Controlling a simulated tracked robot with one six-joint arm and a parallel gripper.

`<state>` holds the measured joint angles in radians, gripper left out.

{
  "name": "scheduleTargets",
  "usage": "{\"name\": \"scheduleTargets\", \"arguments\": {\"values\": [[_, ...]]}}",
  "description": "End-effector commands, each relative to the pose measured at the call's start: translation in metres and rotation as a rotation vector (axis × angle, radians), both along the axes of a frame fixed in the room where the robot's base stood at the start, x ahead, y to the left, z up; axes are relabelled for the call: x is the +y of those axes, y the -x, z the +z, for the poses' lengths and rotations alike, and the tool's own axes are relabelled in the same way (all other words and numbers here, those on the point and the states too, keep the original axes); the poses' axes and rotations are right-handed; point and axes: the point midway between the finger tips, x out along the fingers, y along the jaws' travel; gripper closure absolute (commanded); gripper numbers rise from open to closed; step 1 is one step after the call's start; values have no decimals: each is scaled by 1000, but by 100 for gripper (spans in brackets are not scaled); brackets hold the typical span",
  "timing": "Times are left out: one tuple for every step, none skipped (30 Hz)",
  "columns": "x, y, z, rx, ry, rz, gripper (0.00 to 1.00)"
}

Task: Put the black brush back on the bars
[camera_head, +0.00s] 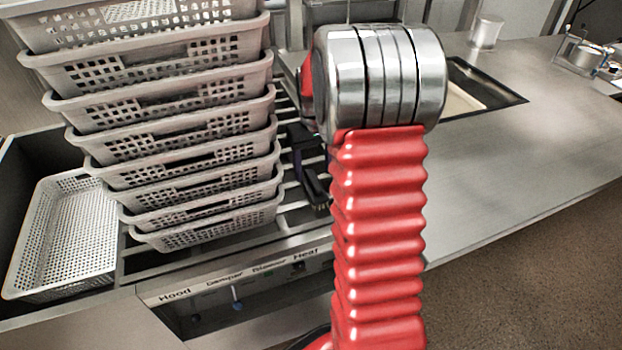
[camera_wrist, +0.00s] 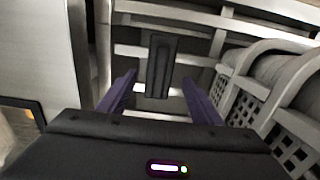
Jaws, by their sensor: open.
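The black brush (camera_wrist: 161,62) shows in the wrist view over the pale metal bars (camera_wrist: 185,53), with its length running away from my gripper. My gripper (camera_wrist: 160,97) is open. Its two purple fingers stand apart, one on each side of the brush's near end, with gaps between. In the head view the dark brush (camera_head: 317,190) is at the bars (camera_head: 293,200) beside the basket stack, partly hidden by my arm. I cannot tell whether it rests fully on the bars.
A tall stack of grey perforated baskets (camera_head: 205,180) stands close left of the brush; basket walls (camera_wrist: 265,135) show at right in the wrist view. A single white basket (camera_head: 65,235) sits far left. The steel counter (camera_head: 500,150) at right is mostly clear, with a sunken basin (camera_head: 465,95).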

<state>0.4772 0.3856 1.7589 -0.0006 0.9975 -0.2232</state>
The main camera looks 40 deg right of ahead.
Motion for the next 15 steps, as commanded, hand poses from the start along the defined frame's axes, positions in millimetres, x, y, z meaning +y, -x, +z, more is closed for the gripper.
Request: {"name": "scheduleTargets", "arguments": {"values": [[0,-1,10,-3,2,0,41],[0,0,15,-2,1,0,41],[0,-1,22,-4,2,0,41],[0,-1,28,-3,2,0,41],[0,-1,33,-4,2,0,41],[0,0,39,-2,1,0,41],[0,0,43,-2,1,0,41],[0,-1,47,-3,2,0,41],[0,-1,52,-2,1,0,41],[0,0,55,-2,1,0,41],[0,0,58,-2,1,0,41],[0,0,61,-1,0,1,41],[0,0,62,0,0,1,41],[0,0,64,0,0,1,41],[0,0,65,1,0,1,41]]}}
